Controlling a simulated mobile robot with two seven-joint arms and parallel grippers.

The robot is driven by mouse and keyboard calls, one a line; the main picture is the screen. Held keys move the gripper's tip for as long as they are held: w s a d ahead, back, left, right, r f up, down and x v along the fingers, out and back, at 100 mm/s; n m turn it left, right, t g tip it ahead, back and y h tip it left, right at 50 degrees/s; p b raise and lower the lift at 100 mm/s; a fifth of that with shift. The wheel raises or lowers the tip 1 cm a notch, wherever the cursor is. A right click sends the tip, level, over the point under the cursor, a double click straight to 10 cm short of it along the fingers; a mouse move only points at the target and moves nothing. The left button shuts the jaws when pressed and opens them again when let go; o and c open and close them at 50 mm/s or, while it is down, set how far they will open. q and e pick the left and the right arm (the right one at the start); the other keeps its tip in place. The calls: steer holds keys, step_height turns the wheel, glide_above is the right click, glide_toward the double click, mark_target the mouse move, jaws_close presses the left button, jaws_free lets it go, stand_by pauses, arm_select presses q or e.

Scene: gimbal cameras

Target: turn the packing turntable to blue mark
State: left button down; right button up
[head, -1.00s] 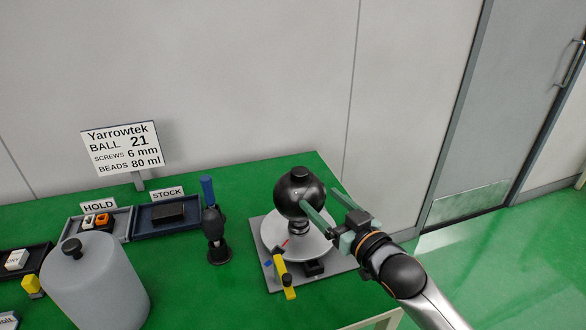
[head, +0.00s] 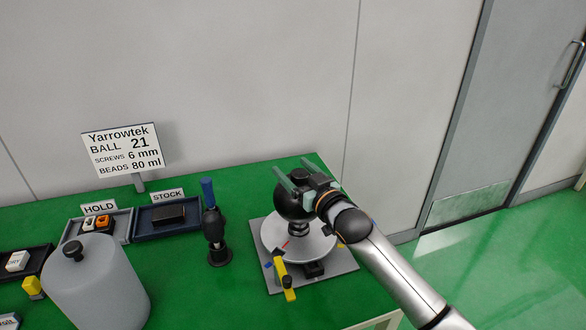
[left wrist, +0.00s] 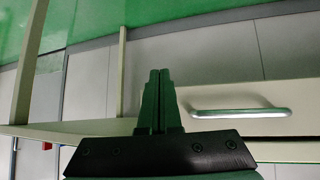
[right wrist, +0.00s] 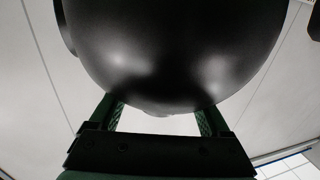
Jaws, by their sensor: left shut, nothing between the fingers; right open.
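The packing turntable (head: 318,243) is a pale disc on a grey square base plate. A black ball (head: 288,208) with a short neck stands on it. A red mark (head: 285,245) shows on the disc, and a small blue mark (head: 268,264) at its front left. A yellow and black lever (head: 281,272) sits at the front edge. My right gripper (head: 298,173) is open, its fingers near the upper ball; contact is unclear. In the right wrist view the ball (right wrist: 170,50) fills the space beyond the open fingers. My left gripper (left wrist: 160,75) is shut and empty, low beside a drawer front.
A black stand with a blue top (head: 215,235) is left of the turntable. A large grey canister (head: 95,285) stands front left. HOLD (head: 128,222) and STOCK (head: 140,232) trays and a sign (head: 122,150) are behind. Green bench is clear between stand and turntable.

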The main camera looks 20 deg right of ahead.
steer(key=shift+w+a, duration=0.1)
steer(key=shift+w, duration=0.2)
jaws_close()
stand_by(0.5)
stand_by(0.4)
